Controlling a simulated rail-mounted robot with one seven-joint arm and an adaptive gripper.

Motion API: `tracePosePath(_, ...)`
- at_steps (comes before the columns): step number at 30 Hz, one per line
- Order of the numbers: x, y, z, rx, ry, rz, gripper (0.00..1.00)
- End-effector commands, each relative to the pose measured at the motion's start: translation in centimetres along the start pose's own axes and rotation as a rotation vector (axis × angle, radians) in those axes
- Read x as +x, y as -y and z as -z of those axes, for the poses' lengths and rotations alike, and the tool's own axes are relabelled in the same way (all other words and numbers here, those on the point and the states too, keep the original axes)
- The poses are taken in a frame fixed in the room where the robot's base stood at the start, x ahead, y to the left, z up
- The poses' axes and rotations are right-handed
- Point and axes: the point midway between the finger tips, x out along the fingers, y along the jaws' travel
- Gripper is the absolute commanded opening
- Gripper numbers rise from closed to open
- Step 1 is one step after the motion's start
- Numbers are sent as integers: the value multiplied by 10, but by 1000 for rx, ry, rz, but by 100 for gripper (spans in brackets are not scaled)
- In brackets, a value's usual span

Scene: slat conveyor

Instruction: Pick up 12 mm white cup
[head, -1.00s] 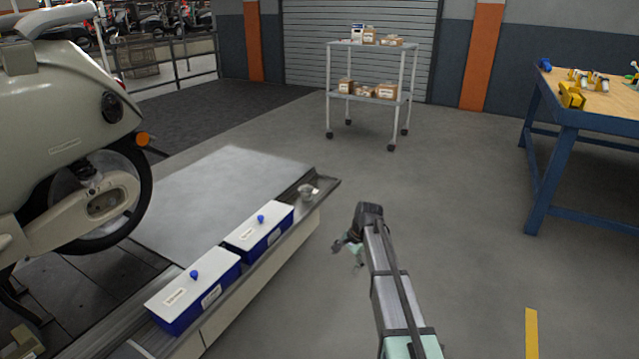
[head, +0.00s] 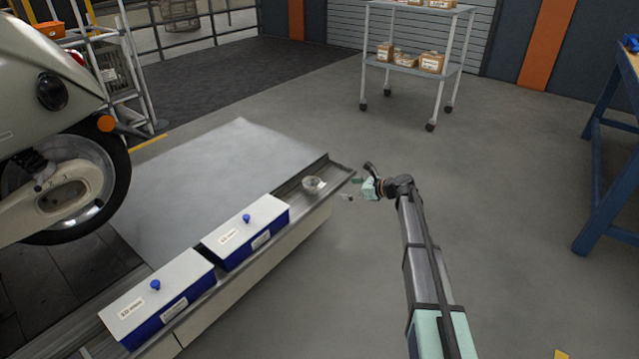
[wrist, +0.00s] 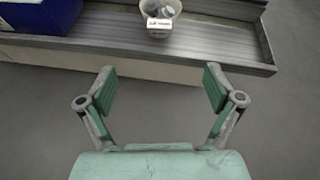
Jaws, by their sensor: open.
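A small pale cup (head: 313,185) stands on the ledge at the side of the conveyor, near its far right end. In the wrist view the cup (wrist: 159,27) is at the top centre, with a white label on its front and some grey pieces inside; the label is too small to read. My gripper (head: 350,189) is just right of the cup and off the ledge edge, apart from it. In the wrist view my gripper (wrist: 158,88) is open and empty, with green pads spread wide, and the cup lies ahead, between the lines of the fingers.
Two blue boxes with white lids and blue knobs, a nearer one (head: 160,300) and a farther one (head: 245,232), stand on the ledge (head: 335,176) left of the cup. A scooter (head: 60,150) is at left. A shelf cart (head: 412,65) stands behind.

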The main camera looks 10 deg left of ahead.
Motion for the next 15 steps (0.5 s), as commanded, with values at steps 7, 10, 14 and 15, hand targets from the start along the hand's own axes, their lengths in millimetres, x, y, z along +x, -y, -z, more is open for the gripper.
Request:
tracePosePath(7, 5, 4, -1, 101, 8, 18, 91)
tracePosePath(10, 17, 4, 0, 105, 7, 18, 91)
tracePosePath(14, 42, 5, 1, 103, 7, 16, 91)
tracePosePath(15, 50, 5, 1, 103, 7, 16, 91)
